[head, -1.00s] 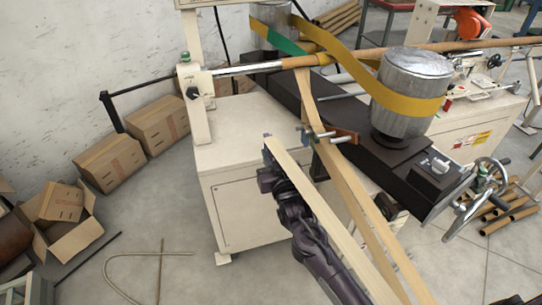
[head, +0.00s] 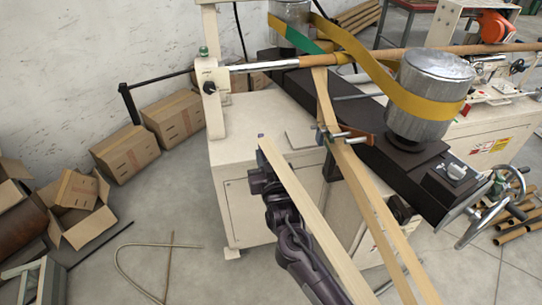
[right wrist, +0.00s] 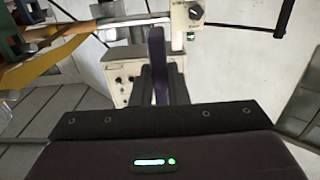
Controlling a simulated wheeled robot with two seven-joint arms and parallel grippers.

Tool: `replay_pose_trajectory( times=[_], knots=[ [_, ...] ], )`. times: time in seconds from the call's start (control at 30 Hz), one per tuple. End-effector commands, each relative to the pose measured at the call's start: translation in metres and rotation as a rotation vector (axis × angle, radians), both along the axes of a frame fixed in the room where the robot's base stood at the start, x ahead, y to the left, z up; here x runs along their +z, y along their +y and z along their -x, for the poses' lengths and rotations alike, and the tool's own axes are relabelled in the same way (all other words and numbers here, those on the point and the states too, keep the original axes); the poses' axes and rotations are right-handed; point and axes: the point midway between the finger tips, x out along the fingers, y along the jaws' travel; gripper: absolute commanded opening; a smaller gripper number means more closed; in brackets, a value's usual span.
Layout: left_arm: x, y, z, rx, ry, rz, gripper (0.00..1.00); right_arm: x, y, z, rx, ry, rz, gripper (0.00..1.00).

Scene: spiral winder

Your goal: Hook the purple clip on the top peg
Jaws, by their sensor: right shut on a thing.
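The purple clip (right wrist: 157,62) shows in the right wrist view as an upright purple bar between the two dark fingers of my right gripper (right wrist: 159,86), which is shut on it. In the head view my right gripper (head: 260,180) is left of the pegs, in front of the cream machine cabinet. A pale tan strip beside it partly hides the fingers; the clip is not clear there. Small metal pegs (head: 346,134) stick out by an orange-brown bracket, where another tan strip passes. I cannot tell which one is the top peg. My left gripper is not in view.
The cream cabinet (head: 238,200) stands behind my right arm. A yellow belt (head: 365,62) runs around a metal drum (head: 428,85) and the brown tube (head: 385,54). A crank wheel (head: 490,205) is at the right. Cardboard boxes (head: 125,150) stand by the wall.

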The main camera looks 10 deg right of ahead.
Motion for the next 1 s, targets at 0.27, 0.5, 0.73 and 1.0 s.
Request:
replay_pose_trajectory(
  times=[0.27, 0.5, 0.73, 1.0],
  knots=[
    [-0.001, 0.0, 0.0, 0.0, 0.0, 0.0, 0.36, 0.001, 0.017, 0.0, 0.0, -0.002, -0.001, 0.0],
    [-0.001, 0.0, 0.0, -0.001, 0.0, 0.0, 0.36, 0.001, 0.028, 0.0, -0.001, -0.001, -0.001, 0.0],
    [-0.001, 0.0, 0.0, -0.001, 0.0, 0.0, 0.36, 0.001, 0.029, 0.001, -0.001, -0.001, 0.0, 0.0],
    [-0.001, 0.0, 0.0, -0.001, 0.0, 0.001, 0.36, 0.001, 0.028, 0.001, -0.001, -0.001, 0.0, 0.0]
  ],
)
